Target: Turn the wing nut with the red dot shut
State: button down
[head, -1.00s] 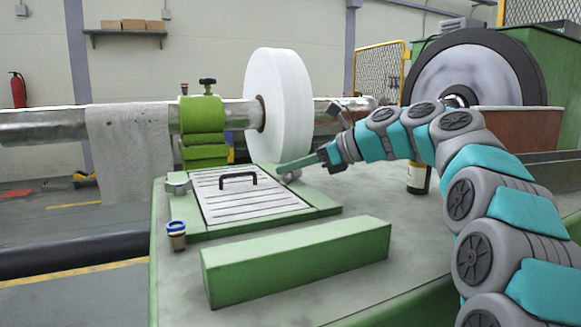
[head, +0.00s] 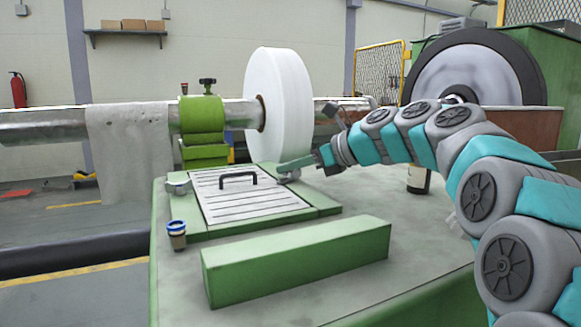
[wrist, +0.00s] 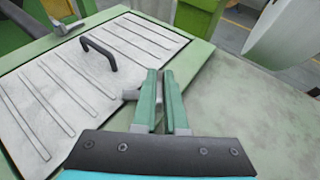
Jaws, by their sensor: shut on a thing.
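My gripper (head: 283,167) reaches in from the right to the right edge of the slotted cover plate (head: 245,194). Its two green fingers (wrist: 161,78) are close together, shut on a grey wing nut (wrist: 130,95) that is mostly hidden by them. A bit of this nut also shows under the fingers in the head view (head: 291,176). A second wing nut (head: 178,183) sits at the plate's left edge and shows at the top left of the wrist view (wrist: 66,25). I cannot make out a red dot on either nut.
A black handle (head: 238,178) stands up from the plate. A green block (head: 298,262) lies in front, and a small blue-topped fitting (head: 176,235) stands at the left. A large white reel (head: 283,103) rises behind. The right of the bench top is mostly clear.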

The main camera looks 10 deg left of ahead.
jog(key=m+t+h, duration=0.2)
jog(key=m+t, duration=0.2)
jog(key=shift+m+t+h, duration=1.2)
jog(key=shift+m+h, duration=0.2)
jog(key=c, duration=1)
grip_release()
jog(key=shift+o, duration=0.2)
jog(key=shift+s+r, duration=0.1)
